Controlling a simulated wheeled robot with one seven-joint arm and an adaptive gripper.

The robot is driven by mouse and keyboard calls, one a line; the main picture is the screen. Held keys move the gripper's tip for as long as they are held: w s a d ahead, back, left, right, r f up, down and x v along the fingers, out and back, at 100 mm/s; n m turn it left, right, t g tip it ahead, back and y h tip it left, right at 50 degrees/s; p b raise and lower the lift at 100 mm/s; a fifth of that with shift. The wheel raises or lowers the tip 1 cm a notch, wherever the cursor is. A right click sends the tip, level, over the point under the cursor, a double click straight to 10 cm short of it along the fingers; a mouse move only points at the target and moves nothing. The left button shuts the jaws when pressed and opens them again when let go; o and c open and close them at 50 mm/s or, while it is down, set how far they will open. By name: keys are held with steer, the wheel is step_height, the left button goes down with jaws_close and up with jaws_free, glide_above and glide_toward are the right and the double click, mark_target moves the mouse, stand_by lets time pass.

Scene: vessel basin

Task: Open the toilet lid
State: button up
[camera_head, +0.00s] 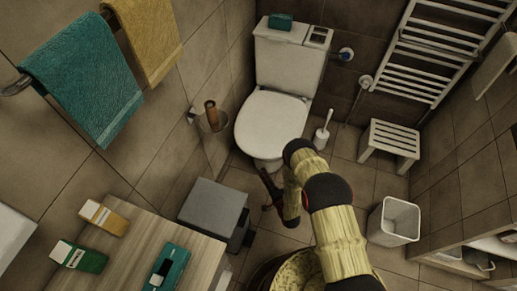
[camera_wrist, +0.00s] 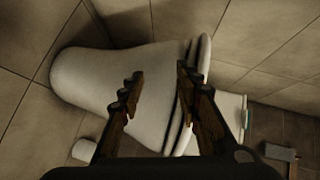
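The white toilet (camera_head: 264,154) stands against the back wall, and its lid (camera_head: 272,122) lies flat and shut over the bowl. My gripper (camera_head: 266,181) is low in front of the bowl, a little below the lid's front edge in the picture. In the wrist view the bowl (camera_wrist: 95,80) appears turned sideways, with the thin lid edge (camera_wrist: 205,55) on its right. My gripper (camera_wrist: 158,82) is open there with nothing held between its dark fingers. The right finger overlaps the rim and lid edge; I cannot tell whether it touches.
A grey step-like box (camera_head: 212,207) and a wooden counter (camera_head: 140,235) stand at the left. A toilet brush (camera_head: 322,135), white stool (camera_head: 392,142) and white bin (camera_head: 394,221) are at the right. A paper roll holder (camera_head: 211,118) hangs left of the bowl.

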steer(key=m+t, duration=0.2)
glide_toward(258, 157)
steer(key=w+f, duration=0.1)
steer(key=w, duration=0.1)
steer(key=shift+m+y, duration=0.3)
steer(key=shift+y, duration=0.1)
steer(key=shift+a+b+x, duration=0.15)
steer(key=shift+b+x, duration=0.55)
steer(key=shift+x, duration=1.3)
steer(key=shift+a+b+x, duration=0.15)
steer(key=shift+b+x, duration=0.55)
steer(key=shift+x, duration=1.3)
steer(key=shift+s+r, duration=0.1)
steer(key=shift+r, duration=0.15)
steer(key=shift+c, duration=1.4)
jaws_close()
